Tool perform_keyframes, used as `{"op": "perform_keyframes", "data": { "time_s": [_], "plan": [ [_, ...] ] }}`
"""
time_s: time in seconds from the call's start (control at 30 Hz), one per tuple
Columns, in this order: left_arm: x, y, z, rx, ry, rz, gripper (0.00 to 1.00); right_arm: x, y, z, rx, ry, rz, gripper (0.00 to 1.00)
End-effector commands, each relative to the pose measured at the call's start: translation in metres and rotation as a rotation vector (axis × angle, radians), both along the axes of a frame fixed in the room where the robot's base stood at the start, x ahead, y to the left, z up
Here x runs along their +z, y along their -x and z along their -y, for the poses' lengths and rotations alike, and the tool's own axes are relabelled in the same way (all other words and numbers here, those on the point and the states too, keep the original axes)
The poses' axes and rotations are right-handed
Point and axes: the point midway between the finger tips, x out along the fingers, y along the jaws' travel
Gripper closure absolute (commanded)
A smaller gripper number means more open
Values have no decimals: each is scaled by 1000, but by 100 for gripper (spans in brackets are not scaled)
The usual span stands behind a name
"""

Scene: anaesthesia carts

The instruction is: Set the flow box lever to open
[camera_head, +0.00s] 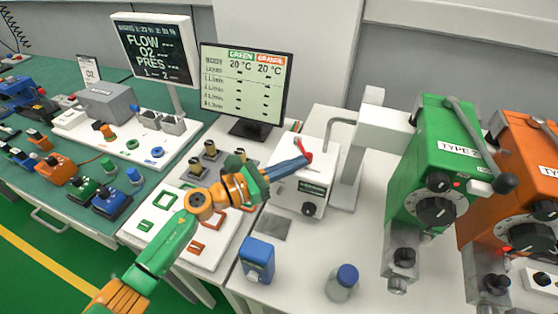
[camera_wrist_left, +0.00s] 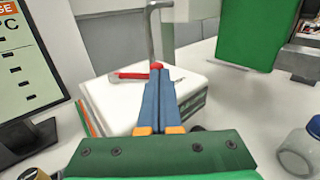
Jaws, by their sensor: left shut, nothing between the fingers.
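The flow box is a white box (camera_head: 289,190) with a dark label and a black knob on its front, standing on the white table. Its red lever (camera_head: 305,148) is on top. In the left wrist view the box (camera_wrist_left: 110,104) lies below the fingers, and the red lever (camera_wrist_left: 130,75) points left from a pivot by the fingertips. My left gripper (camera_head: 304,160) is shut and empty, its blue fingertips right at the lever; it also shows in the left wrist view (camera_wrist_left: 157,78). Whether the tips touch the lever, I cannot tell. My right gripper is out of view.
A green vaporizer (camera_head: 432,150) and an orange one (camera_head: 520,170) stand to the right. A monitor (camera_head: 246,85) stands behind my left gripper. A blue box (camera_head: 257,260) and a blue-capped bottle (camera_head: 342,284) are in front. A bent grey pipe (camera_head: 330,140) rises behind the flow box.

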Motion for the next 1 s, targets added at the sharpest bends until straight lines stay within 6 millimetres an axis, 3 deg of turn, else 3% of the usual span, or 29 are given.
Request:
{"op": "perform_keyframes", "data": {
  "time_s": [0.4,1.0],
  "plan": [
    [-1,1,23,-7,0,1,100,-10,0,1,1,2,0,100],
    [0,0,29,-6,0,0,100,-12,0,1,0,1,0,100]
  ]
}}
